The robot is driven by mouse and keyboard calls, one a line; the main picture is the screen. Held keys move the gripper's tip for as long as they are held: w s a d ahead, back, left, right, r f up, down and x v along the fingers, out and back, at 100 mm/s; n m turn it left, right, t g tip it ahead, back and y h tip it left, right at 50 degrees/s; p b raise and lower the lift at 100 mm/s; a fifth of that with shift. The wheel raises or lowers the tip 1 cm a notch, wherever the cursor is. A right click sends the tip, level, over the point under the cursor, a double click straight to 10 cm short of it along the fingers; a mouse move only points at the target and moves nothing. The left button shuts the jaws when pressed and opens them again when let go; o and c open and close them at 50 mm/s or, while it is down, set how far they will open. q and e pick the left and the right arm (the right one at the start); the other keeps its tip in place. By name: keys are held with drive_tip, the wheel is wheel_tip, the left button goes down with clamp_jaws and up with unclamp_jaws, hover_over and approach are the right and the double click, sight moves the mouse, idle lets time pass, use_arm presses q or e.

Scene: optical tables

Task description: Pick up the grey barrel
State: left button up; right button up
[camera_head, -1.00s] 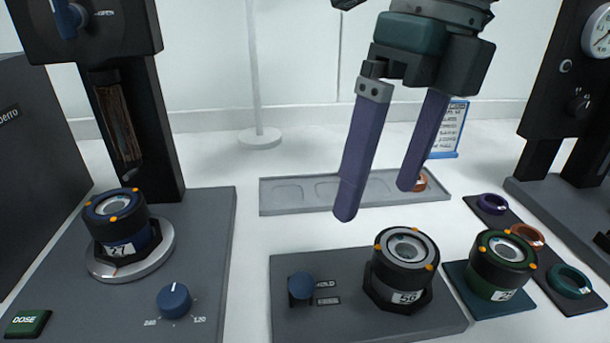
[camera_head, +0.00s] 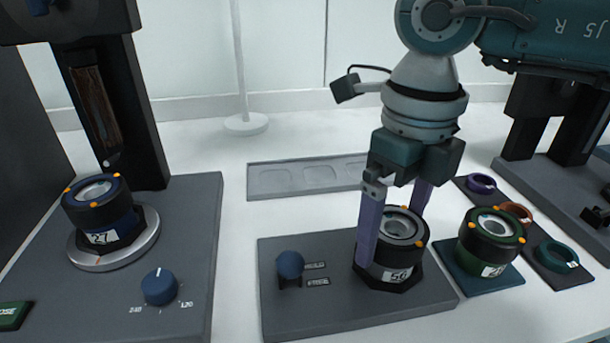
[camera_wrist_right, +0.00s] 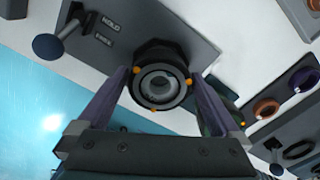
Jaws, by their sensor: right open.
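In the right wrist view the barrel (camera_wrist_right: 160,85) lies between the two spread fingers (camera_wrist_right: 158,95). I cannot tell whether either finger touches it. My left gripper is not in view.
A green-ringed barrel (camera_head: 490,242) stands close on the right on a teal pad. A blue barrel (camera_head: 102,213) sits on a round stage at left. Coloured rings (camera_head: 556,258) lie on a dark strip at right. A shallow tray (camera_head: 300,178) lies behind.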

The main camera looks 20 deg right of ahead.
drive_tip(key=shift+c, duration=0.2)
drive_tip(key=c, duration=1.2)
drive_tip(key=shift+o, duration=0.2)
drive_tip(key=shift+r, duration=0.1)
